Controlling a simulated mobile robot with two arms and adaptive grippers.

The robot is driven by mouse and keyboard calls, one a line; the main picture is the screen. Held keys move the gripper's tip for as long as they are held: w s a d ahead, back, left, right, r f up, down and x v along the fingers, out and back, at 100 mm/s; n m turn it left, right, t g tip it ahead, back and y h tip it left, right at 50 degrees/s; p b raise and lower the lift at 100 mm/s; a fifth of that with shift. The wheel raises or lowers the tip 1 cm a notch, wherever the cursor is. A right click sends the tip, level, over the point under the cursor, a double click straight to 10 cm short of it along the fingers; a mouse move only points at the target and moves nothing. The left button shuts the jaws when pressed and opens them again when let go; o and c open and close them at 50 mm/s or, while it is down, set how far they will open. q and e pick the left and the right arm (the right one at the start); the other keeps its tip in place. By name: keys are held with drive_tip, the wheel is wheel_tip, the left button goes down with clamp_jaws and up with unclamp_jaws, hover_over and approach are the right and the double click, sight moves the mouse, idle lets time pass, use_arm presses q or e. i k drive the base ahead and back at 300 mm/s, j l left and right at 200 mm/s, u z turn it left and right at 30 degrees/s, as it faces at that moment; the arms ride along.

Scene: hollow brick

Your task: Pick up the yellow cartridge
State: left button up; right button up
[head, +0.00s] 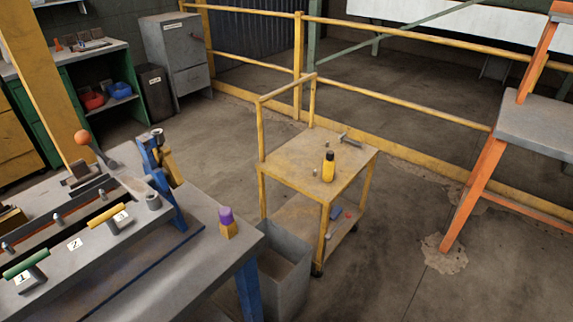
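A yellow cylinder with a black top (328,168), which looks like the yellow cartridge, stands upright on the top shelf of a yellow cart (292,161). Neither of my grippers shows in the head view.
A small metal tool (348,140) lies behind the cylinder. A grey bin (285,268) stands between the cart and a grey workbench (175,250). The bench carries a purple-topped block (227,222) and green and yellow handles. Orange steps (480,185) stand right; floor between is open.

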sight(329, 160)
drive_tip(key=i+l+u, duration=0.2)
drive_tip(key=u, duration=0.15)
drive_tip(key=i+l+u, duration=0.15)
drive_tip(key=l+u, duration=0.15)
drive_tip(key=l, duration=0.15)
drive_tip(key=i+l+u, duration=0.15)
drive_tip(key=l+u, duration=0.5)
drive_tip(key=i+l, duration=0.05)
drive_tip(key=l, duration=0.05)
